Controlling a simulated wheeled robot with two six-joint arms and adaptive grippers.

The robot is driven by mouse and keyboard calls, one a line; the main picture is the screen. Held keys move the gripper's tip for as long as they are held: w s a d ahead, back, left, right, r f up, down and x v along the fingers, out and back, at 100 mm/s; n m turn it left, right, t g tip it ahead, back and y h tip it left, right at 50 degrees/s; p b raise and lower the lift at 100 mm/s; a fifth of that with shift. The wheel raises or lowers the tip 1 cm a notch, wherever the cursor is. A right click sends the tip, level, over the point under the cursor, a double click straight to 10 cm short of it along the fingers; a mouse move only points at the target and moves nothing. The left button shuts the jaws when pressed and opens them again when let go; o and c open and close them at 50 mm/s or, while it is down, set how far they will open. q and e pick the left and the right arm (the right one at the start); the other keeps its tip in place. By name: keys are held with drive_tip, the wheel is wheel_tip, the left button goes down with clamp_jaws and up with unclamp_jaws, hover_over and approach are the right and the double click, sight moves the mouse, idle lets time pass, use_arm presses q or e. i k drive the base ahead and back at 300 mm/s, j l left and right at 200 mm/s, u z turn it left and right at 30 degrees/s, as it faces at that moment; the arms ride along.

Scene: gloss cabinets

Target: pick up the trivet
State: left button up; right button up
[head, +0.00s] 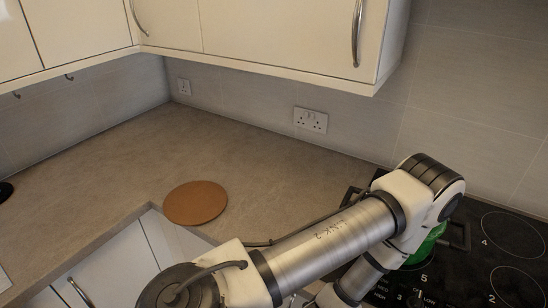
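The trivet (195,202) is a flat, round, brown disc. It lies on the worktop left of centre, close to the worktop's front edge, with its whole top in plain view. One of my arms crosses the lower right of the head view, to the right of the trivet and apart from it. Its gripper does not show, and my other gripper is also out of view. Nothing touches the trivet except the worktop under it.
The beige corner worktop (130,165) is mostly clear around the trivet. A black hob (470,275) is at the right, with a green object (426,243) on it partly hidden by my arm. Wall cabinets (270,30) hang above. A dark item (5,191) is at the left edge.

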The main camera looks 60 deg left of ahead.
sight(194, 203)
drive_tip(key=k+u, duration=0.15)
drive_tip(key=u, duration=2.4)
drive_tip(key=k, duration=0.05)
